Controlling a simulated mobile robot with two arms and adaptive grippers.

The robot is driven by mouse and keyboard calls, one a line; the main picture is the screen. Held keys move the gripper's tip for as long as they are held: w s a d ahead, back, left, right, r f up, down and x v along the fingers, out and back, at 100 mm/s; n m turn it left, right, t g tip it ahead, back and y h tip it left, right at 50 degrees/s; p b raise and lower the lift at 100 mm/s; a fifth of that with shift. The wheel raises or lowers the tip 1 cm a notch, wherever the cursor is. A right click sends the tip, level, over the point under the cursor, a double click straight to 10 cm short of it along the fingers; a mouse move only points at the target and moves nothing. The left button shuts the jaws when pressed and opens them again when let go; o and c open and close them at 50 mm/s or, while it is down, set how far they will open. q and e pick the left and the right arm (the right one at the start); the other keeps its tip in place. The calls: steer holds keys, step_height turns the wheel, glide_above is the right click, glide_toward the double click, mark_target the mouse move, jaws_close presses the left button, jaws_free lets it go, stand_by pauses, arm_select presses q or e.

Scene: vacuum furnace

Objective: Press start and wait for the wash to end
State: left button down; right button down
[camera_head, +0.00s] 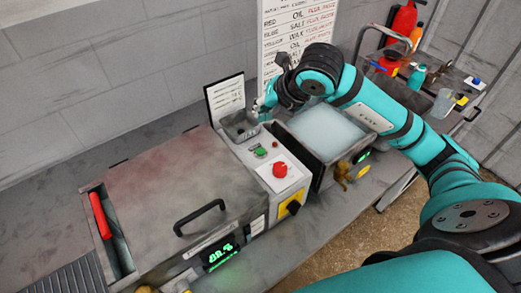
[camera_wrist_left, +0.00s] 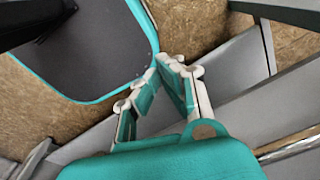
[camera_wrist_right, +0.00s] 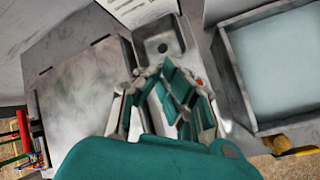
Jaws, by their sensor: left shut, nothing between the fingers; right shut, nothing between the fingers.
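The grey washing machine with a closed lid (camera_head: 170,195) has a black handle (camera_head: 199,217) and a lit green display (camera_head: 222,254). Its control panel holds a green button (camera_head: 261,151), a red mushroom button (camera_head: 280,169) and a black switch on a yellow plate (camera_head: 292,207). My right gripper (camera_head: 260,105) is shut and empty, beyond the green button, by a small metal basin (camera_head: 238,128). My left gripper (camera_wrist_left: 166,66) is shut and empty over the floor, out of the head view.
An open tank of pale liquid (camera_head: 328,133) stands right of the panel, with a brass valve (camera_head: 343,174). A small sign (camera_head: 226,96) stands behind the basin. A cart (camera_head: 450,85) with bottles is at the back right. A red bar (camera_head: 100,214) lies left of the lid.

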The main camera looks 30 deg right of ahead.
steer(key=f, duration=0.1)
steer(key=b, duration=0.4)
glide_above(262, 148)
step_height(262, 148, down, 6)
steer(key=shift+f, duration=0.1)
steer(key=shift+f+b, duration=0.6)
steer(key=shift+b, duration=0.15)
steer(key=shift+r, duration=0.1)
stand_by(0.4)
steer(key=shift+f+b, duration=0.4)
steer(key=shift+b, duration=0.2)
